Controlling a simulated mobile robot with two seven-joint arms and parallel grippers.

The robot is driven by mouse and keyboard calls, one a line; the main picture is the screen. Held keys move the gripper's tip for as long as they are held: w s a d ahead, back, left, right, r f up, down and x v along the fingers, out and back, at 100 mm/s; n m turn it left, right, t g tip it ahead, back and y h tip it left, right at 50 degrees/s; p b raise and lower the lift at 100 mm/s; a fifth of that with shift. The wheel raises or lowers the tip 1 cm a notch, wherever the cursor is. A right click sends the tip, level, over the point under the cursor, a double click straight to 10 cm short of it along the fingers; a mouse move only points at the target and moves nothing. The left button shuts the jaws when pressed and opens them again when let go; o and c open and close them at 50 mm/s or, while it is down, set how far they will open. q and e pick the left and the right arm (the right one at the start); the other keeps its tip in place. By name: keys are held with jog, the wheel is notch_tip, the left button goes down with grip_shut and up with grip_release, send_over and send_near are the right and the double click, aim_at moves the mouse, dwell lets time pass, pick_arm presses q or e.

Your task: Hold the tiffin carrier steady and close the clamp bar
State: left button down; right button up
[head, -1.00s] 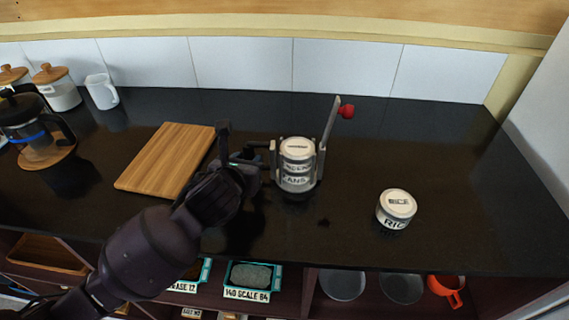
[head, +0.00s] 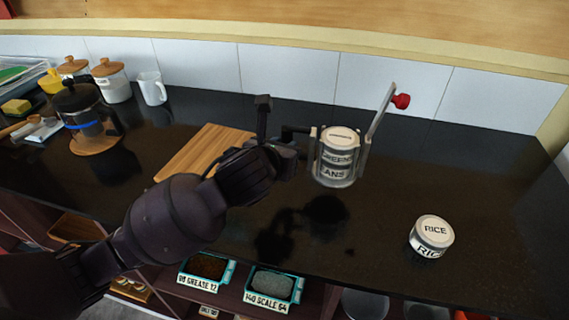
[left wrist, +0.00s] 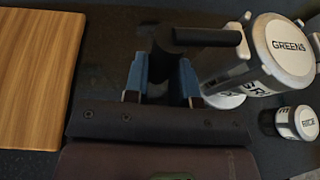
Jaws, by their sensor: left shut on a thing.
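The tiffin carrier (head: 334,172) is a grey frame around stacked white tins, the top one marked GREENS in the left wrist view (left wrist: 289,44). It hangs above the counter, with a dark shadow apart below it. Its clamp bar (head: 381,112) stands raised on the right side, tilted up and right, with a red knob (head: 401,101) at its end. My left gripper (head: 283,147) is shut on the carrier's black side handle (head: 298,130); the left wrist view shows the handle (left wrist: 163,62) between its blue fingertips. My right gripper is not in view.
A RICE tin (head: 431,237) stands alone on the black counter at the right. A wooden board (head: 203,148) lies behind my left arm. A coffee press (head: 85,112), canisters and a white mug (head: 152,88) stand at the left.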

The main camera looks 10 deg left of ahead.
pick_arm(q)
notch_tip(320, 180, up, 3)
jog(key=shift+f, duration=4.65)
jog(key=c, duration=1.5)
grip_release()
jog(key=shift+f, duration=0.1)
grip_shut()
